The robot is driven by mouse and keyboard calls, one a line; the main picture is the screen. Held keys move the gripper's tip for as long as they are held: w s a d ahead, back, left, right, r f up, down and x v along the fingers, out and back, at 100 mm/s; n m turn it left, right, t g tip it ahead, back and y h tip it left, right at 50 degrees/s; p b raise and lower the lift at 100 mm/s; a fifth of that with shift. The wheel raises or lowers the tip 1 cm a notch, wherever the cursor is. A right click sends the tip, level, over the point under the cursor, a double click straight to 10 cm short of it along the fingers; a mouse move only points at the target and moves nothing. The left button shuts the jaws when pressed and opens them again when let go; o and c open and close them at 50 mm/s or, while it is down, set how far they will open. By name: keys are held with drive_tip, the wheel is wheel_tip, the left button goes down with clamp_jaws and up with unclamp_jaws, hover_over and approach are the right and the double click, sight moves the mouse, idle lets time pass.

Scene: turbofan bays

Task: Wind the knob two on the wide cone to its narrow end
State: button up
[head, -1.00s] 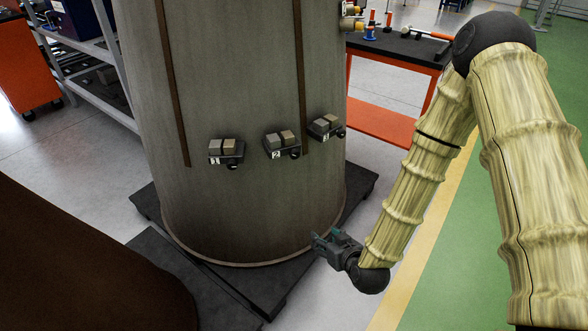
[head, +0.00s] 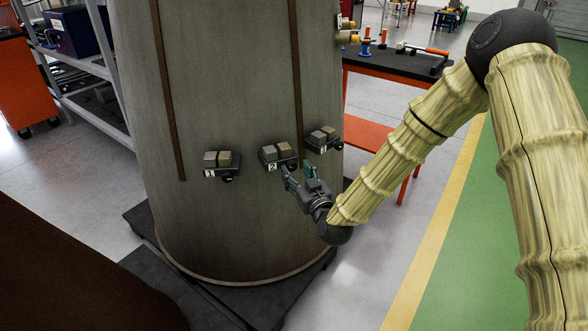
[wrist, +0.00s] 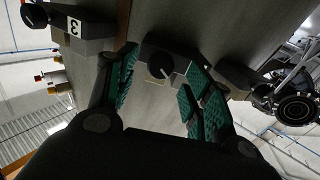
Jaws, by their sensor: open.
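The wide grey cone (head: 235,90) stands on a dark base and carries three small boxes, numbered 1, 2 and 3. The box marked 2 (head: 277,151) is the middle one, with two square blocks on top. Its black knob shows in the wrist view (wrist: 160,66), with a thin light line on its face. My gripper (head: 298,172) is open just below and right of that box. In the wrist view the knob appears between the open green-padded fingers (wrist: 158,88), ahead of them; whether they touch it I cannot tell.
Box 1 (head: 217,161) sits to the left and box 3 (head: 322,138) close by on the right, each with a black knob. A dark brown rounded body (head: 70,260) fills the lower left. An orange bench (head: 390,66) stands behind at the right.

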sight(292, 166)
drive_tip(key=shift+x, duration=1.45)
drive_tip(key=c, duration=1)
